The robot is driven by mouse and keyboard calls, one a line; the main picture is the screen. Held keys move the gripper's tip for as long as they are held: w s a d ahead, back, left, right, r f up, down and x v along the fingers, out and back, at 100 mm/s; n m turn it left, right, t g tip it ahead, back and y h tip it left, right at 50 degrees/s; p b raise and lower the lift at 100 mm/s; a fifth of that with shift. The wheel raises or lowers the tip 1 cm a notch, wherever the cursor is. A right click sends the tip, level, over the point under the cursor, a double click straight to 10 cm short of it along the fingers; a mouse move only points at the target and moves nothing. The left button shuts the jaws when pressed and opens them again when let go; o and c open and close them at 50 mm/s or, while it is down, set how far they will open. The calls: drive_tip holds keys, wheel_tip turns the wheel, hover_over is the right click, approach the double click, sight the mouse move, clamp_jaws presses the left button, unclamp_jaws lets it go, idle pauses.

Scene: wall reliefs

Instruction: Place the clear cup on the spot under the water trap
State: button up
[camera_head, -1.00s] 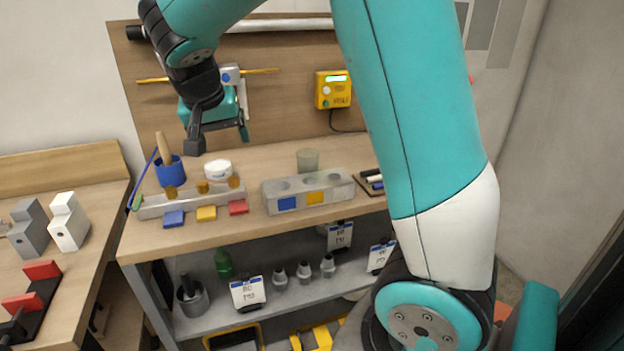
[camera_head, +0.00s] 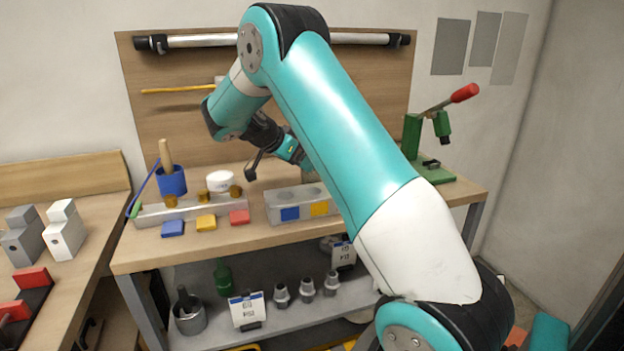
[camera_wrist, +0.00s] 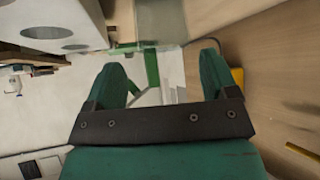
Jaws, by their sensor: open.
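My gripper (camera_wrist: 165,75) is open and empty in the wrist view, its two green fingers apart. In the head view it is small and partly covered by my arm, above the bench behind the grey block. A translucent, greyish shape at the top of the wrist view looks like the clear cup (camera_wrist: 160,18); it stands beside the grey block, ahead of the fingertips and apart from them.
The grey block (camera_head: 290,212) with round holes and blue and yellow labels stands at the bench front. To its left are a long grey bar (camera_head: 150,215), a white tub (camera_head: 220,181) and a blue cup (camera_head: 172,181). A green press (camera_head: 412,140) stands at the right.

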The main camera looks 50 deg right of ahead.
drive_tip(key=x, duration=0.4)
drive_tip(key=p+x, duration=0.1)
drive_tip(key=x, duration=0.1)
drive_tip(key=shift+w+a+f, duration=0.1)
drive_tip(key=shift+w+f, duration=0.05)
drive_tip(key=shift+f, duration=0.35)
drive_tip(key=c, duration=0.7)
drive_tip(key=shift+c, duration=0.2)
wheel_tip(320, 180, up, 20)
drive_tip(key=p, duration=0.1)
drive_tip(key=shift+r+p, duration=0.15)
drive_tip(key=shift+p, duration=0.15)
